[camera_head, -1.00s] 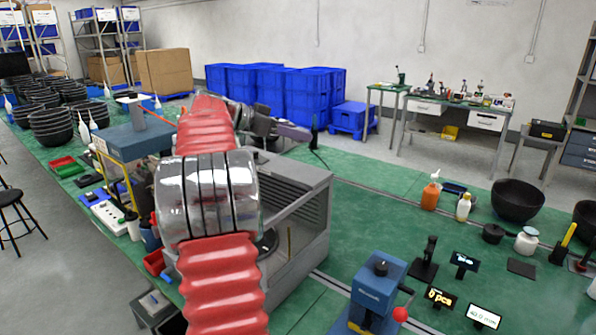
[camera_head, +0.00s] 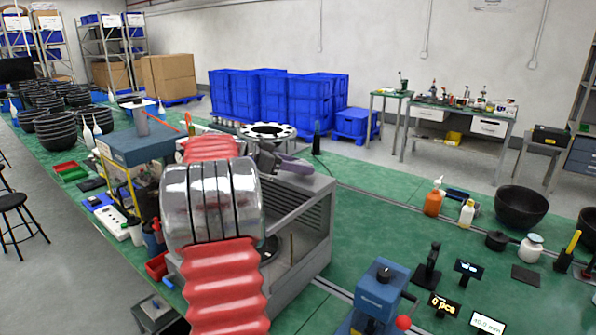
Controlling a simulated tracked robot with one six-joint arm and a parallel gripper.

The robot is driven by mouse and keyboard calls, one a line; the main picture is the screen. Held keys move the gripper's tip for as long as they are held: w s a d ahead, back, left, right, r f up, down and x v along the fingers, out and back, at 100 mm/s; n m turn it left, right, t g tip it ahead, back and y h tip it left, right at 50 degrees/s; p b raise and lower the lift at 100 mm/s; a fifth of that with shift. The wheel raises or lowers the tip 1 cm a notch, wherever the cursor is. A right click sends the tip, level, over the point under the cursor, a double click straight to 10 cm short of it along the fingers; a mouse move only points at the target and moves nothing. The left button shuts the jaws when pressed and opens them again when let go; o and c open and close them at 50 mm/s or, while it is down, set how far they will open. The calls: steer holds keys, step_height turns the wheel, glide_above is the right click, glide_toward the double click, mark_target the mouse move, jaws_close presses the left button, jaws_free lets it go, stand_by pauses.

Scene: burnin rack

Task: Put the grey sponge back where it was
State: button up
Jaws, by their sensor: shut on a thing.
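My red, ribbed arm with a silver ring reaches up from the bottom of the head view and bends away from me. My gripper (camera_head: 272,160) is small, dark and partly hidden behind the arm, above the grey open-fronted machine (camera_head: 318,215). A greyish-purple long piece (camera_head: 293,166) shows at its right side; I cannot tell whether it is the grey sponge or part of the gripper. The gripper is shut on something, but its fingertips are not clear. No other grey sponge can be made out.
A blue press (camera_head: 378,295) with a red knob stands at the front, near small displays (camera_head: 443,304). An orange bottle (camera_head: 433,200) and a black bowl (camera_head: 520,207) stand at right. The green tabletop (camera_head: 375,215) between is clear. A blue-topped machine (camera_head: 140,142) stands left of the arm.

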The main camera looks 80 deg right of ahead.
steer(key=shift+f, duration=0.8)
steer(key=shift+f, duration=0.1)
steer(key=o, duration=1.1)
steer(key=v, duration=1.2)
